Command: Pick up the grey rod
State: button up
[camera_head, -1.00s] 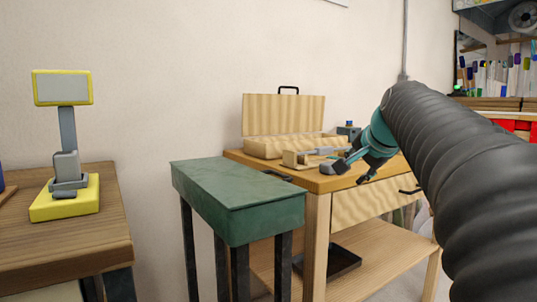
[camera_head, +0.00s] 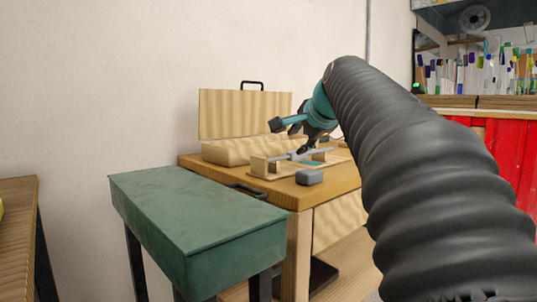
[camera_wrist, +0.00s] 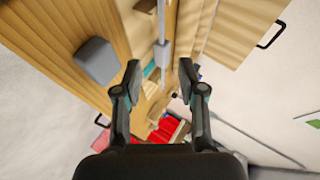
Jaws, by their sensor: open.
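The grey rod (camera_head: 284,157) lies across a small wooden holder (camera_head: 258,167) on the wooden workbench. In the wrist view the rod (camera_wrist: 162,28) runs up and down the picture, with a thicker grey part (camera_wrist: 162,54) along it. My gripper (camera_head: 290,137) is open and empty, above the bench near the rod. In the wrist view the fingertips (camera_wrist: 160,70) are apart on either side of the rod's line. Part of the rod is hidden behind my gripper in the head view.
A grey block (camera_head: 309,177) sits on the bench in front of the holder; it also shows in the wrist view (camera_wrist: 97,60). An open wooden case (camera_head: 245,115) stands behind. A green-topped table (camera_head: 190,205) is at front left. Red panels (camera_head: 500,150) are at right.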

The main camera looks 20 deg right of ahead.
send_near(284, 157)
jog(key=x, duration=0.2)
jog(key=shift+w+d+f+b, duration=0.15)
jog(key=shift+f+b, duration=0.15)
jog(key=shift+f, duration=0.15)
jog(key=shift+r+x, duration=0.15)
jog(key=shift+x, duration=1.3)
jog(key=shift+r+x, duration=0.15)
jog(key=shift+x, duration=1.3)
jog(key=shift+w, duration=0.2)
grip_shut()
